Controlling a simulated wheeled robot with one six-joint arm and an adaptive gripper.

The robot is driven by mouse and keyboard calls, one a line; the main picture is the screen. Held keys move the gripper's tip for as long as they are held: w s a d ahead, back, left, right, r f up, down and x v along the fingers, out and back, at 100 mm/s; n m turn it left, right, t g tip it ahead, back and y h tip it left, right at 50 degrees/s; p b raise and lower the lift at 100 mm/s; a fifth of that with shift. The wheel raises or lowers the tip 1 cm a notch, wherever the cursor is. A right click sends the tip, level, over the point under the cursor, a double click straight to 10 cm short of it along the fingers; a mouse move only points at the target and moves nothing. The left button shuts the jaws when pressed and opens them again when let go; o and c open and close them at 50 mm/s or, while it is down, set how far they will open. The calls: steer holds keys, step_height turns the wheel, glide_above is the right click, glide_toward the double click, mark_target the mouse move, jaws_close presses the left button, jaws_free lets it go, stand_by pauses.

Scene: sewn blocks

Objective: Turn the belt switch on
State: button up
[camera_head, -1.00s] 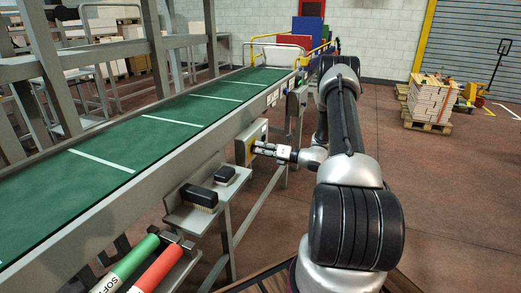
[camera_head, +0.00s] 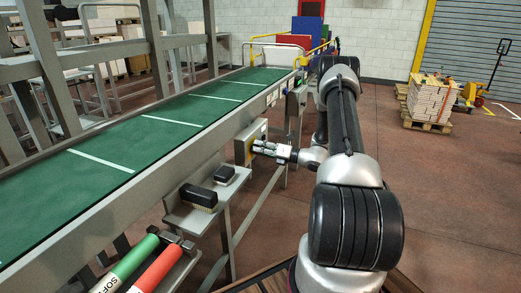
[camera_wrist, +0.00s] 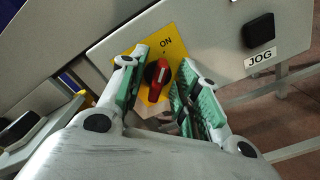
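The belt switch (camera_wrist: 158,77) is a red knob on a dark round base. It sits on a yellow plate (camera_wrist: 178,40) with the word ON printed above the knob. The knob's long axis runs nearly upright in the wrist view, tilted slightly right at its top; which end is the pointer is unclear. My gripper (camera_wrist: 163,85) is open, with one green-padded finger on each side of the knob and gaps visible.
A black button (camera_wrist: 258,30) above a JOG label is on the grey panel right of the switch. The green conveyor belt (camera_head: 120,145) runs along the left. A small shelf (camera_head: 190,220) below holds a black brush (camera_head: 198,196) and another dark item (camera_head: 224,174).

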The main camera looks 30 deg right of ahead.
steer(key=v, duration=1.2)
stand_by(0.4)
